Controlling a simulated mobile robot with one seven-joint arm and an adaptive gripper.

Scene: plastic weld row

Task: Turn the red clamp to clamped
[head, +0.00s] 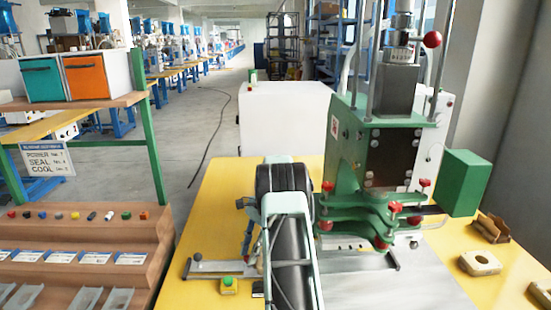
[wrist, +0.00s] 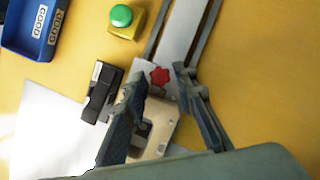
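The red clamp shows in the wrist view as a small red star-shaped knob (wrist: 160,76) on a pale metal plate, beside a grey slotted rail (wrist: 190,30). My gripper (wrist: 159,80) is open, with one finger on each side of the knob in the picture. I cannot tell whether the fingers touch it or are still above it. A tan block with a hole (wrist: 158,125) lies partly hidden between the fingers. In the head view my arm hides the knob and most of the gripper. The rail (head: 225,267) shows there left of my arm.
A yellow box with a green button (wrist: 122,20), a black block (wrist: 101,92) and a blue bin (wrist: 32,28) are nearby. In the head view, the green welding machine (head: 385,150) with several red knobs stands right of my arm. The yellow table (head: 215,220) has free room at the left.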

